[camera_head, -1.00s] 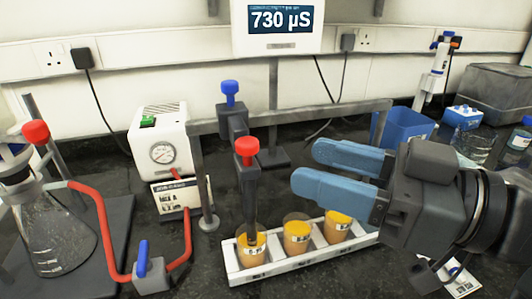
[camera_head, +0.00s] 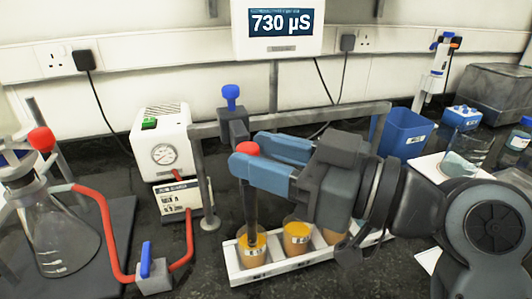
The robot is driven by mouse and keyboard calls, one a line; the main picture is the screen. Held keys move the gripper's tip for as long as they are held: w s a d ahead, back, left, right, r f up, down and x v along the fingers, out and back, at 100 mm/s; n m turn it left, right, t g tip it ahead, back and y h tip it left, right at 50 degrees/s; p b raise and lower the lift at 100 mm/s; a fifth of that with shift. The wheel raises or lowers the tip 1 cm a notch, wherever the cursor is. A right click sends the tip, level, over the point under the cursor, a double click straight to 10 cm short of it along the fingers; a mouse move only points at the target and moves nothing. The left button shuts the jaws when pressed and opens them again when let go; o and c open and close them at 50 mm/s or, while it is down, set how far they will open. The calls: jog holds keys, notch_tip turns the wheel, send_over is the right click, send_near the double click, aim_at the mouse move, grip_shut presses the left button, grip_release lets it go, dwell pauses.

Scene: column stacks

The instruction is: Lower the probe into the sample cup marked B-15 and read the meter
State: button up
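The dark probe (camera_head: 251,207) has a red knob (camera_head: 248,148) on top and stands upright, its lower end at the orange-filled left cup (camera_head: 251,248). A middle cup (camera_head: 297,244) and a right cup (camera_head: 335,236) share the white rack (camera_head: 275,268); the right one is partly hidden by my gripper. The cup labels are too small to read. My gripper (camera_head: 248,151) has its blue fingers on either side of the red knob, the near finger hiding its lower part. I cannot tell whether they touch it. The meter (camera_head: 280,22) shows 730 µS.
A grey frame (camera_head: 292,117) with a blue-knobbed clamp (camera_head: 232,110) stands close behind my fingers. At left are a flask (camera_head: 48,235), red tubing (camera_head: 105,230) and a white gauge box (camera_head: 163,140). A blue bin (camera_head: 405,132) stands behind my arm.

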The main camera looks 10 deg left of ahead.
grip_shut()
dwell(0.3)
notch_tip(320, 180, up, 6)
jog(key=p, duration=0.3)
jog(key=shift+r, duration=0.25)
jog(key=shift+c, duration=0.5)
grip_release()
jog(key=o, duration=0.3)
jog(key=shift+f, duration=0.1)
jog(key=shift+o, duration=0.2)
